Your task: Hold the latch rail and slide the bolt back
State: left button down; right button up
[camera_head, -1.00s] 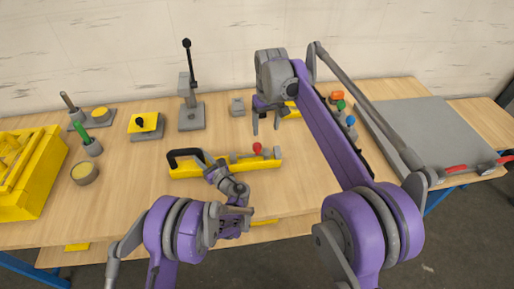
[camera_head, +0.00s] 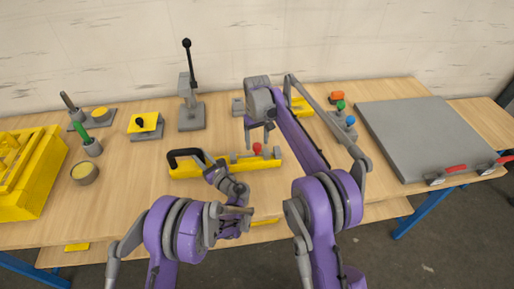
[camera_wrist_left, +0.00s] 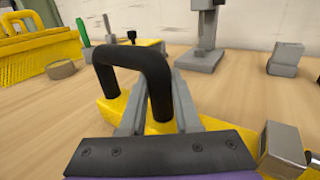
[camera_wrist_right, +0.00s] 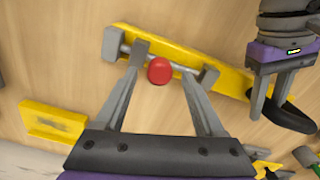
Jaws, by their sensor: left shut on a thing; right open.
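The yellow latch rail (camera_head: 225,168) lies on the table in front of me. It has a black handle (camera_wrist_left: 135,62) at its left end and a grey bolt with a red knob (camera_wrist_right: 159,71) toward its right end. My left gripper (camera_head: 208,160) is shut on the black handle; the left wrist view shows its fingers at the handle (camera_wrist_left: 155,95). My right gripper (camera_head: 258,143) is open above the bolt, pointing down. In the right wrist view the red knob shows between its spread fingers (camera_wrist_right: 172,62), apart from both.
A grey lever stand (camera_head: 191,115) and a yellow-topped block (camera_head: 146,124) stand behind. A yellow crate (camera_head: 30,175) is at the left. Coloured buttons (camera_head: 341,105) and a large grey panel with red handles (camera_head: 430,135) are at the right. The table's front edge is near.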

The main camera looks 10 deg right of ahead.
aim_at(257, 145)
jog(key=shift+f, duration=1.95)
grip_shut()
